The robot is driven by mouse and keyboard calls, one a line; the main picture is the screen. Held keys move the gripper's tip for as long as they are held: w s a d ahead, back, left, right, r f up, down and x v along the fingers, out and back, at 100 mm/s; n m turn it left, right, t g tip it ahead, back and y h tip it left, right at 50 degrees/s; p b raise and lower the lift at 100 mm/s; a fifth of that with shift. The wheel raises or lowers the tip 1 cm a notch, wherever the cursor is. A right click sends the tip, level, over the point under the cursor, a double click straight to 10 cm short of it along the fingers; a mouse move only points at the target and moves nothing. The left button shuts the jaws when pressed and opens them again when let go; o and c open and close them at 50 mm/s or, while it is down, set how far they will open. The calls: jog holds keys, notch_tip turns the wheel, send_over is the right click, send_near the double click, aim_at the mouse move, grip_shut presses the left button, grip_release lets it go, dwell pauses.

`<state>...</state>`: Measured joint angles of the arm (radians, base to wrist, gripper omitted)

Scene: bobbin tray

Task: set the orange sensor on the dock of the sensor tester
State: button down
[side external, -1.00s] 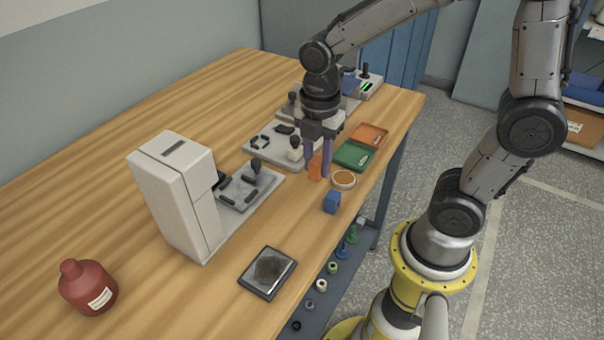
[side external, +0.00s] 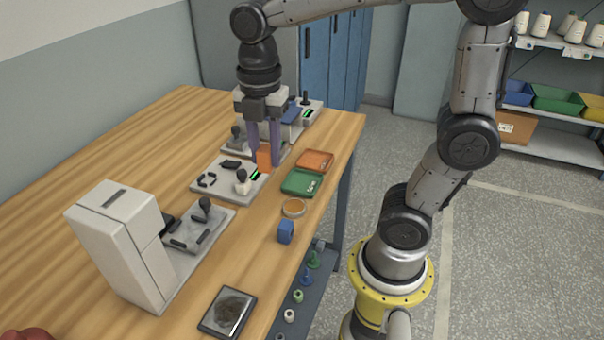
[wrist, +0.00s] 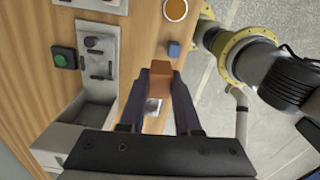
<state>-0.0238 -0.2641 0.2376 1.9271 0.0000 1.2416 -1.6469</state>
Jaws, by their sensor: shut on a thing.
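The orange sensor (side external: 264,158) is a small block, held between the dark purple fingers of my gripper (side external: 263,154). In the wrist view the sensor (wrist: 183,88) shows at the fingertips of my gripper (wrist: 173,80), which is shut on it. In the side view it appears at the right edge of a flat grey device (side external: 212,187) with black clips, a knobbed lever and a green-lit display. I cannot tell the gap beneath it. Which of the several devices is the sensor tester, and where its dock is, is not clear.
A tall white machine (side external: 125,245) stands nearer the camera. An orange tray (side external: 326,153) and a green tray (side external: 290,187) lie to the right, with a round dish (side external: 293,208), a blue block (side external: 286,232) and a dark framed pad (side external: 210,324) along the edge.

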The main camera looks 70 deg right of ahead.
jog(key=w+d, duration=0.2)
jog(key=w, duration=0.8)
jog(key=shift+m, duration=0.6)
jog(key=w+d+f, duration=0.2)
jog(key=w+f, duration=0.1)
jog(key=w, duration=0.1)
jog(key=w+d+f, duration=0.2)
jog(key=w+f, duration=0.2)
jog(key=w+d+f, duration=0.2)
jog(key=w+f, duration=0.2)
jog(key=shift+w+f, duration=0.1)
jog(key=shift+d+f, duration=0.1)
jog(key=shift+f, duration=1.3)
jog(key=shift+f, duration=0.5)
jog(key=shift+f, duration=0.35)
jog(key=shift+f, duration=0.1)
